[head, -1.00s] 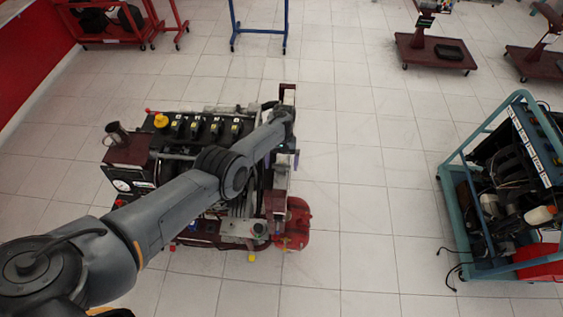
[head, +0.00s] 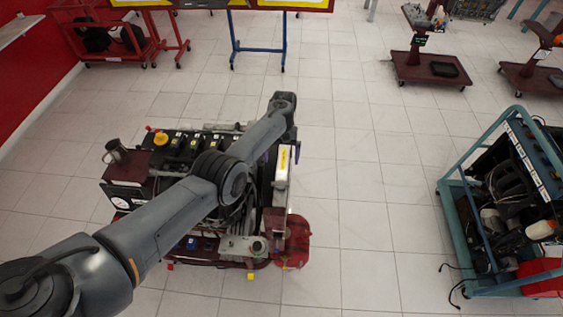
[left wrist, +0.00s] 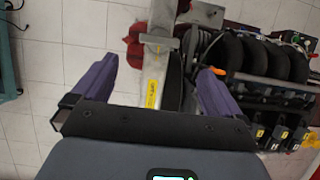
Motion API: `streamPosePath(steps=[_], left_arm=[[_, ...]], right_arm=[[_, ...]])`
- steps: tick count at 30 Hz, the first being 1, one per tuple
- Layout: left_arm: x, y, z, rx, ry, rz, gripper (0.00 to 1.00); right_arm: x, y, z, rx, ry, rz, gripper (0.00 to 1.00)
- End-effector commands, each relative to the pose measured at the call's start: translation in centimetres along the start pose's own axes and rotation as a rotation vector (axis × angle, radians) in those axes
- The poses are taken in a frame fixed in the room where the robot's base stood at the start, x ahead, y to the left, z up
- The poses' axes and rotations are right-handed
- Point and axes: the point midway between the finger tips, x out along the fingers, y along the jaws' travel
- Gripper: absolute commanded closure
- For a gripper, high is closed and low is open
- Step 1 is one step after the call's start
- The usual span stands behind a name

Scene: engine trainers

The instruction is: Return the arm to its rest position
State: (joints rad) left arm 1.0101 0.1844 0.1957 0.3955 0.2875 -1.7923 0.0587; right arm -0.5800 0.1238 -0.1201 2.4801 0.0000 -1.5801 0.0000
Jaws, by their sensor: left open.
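My left arm reaches from the lower left over the engine trainer (head: 130,170) in the head view, and its wrist end (head: 283,103) is beyond the trainer's right part. In the left wrist view my left gripper (left wrist: 158,66) is open, its two purple fingers apart with nothing held between them. Behind the gap lies a metal bar with a yellow label (left wrist: 153,75), part of the engine trainer, which also shows in the head view (head: 282,165). I cannot tell how far the fingers are from it. My right gripper is not in view.
A teal-framed engine trainer (head: 450,205) stands at the right, its cables on the floor. Red carts (head: 100,45) and a blue stand (head: 257,48) are at the back, with dark red stands (head: 430,70) at the back right. Tiled floor (head: 370,190) is clear between the trainers.

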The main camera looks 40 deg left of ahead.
Motion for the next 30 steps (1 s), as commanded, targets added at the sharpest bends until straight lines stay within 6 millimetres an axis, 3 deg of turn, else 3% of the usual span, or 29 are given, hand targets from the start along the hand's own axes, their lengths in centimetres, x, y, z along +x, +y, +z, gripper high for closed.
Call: streamPosePath(steps=[17,25,30], left_arm=[[0.3,-0.3,-0.1,0.002,0.01,-0.007,0.0],[4.1,-2.6,-0.4,0.059,0.137,-0.078,0.0],[7.4,-4.2,1.5,0.155,0.26,-0.144,0.0]], right_arm=[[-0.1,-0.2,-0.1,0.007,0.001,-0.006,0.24],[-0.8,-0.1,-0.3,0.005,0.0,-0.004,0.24],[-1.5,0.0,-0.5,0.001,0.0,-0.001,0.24]])
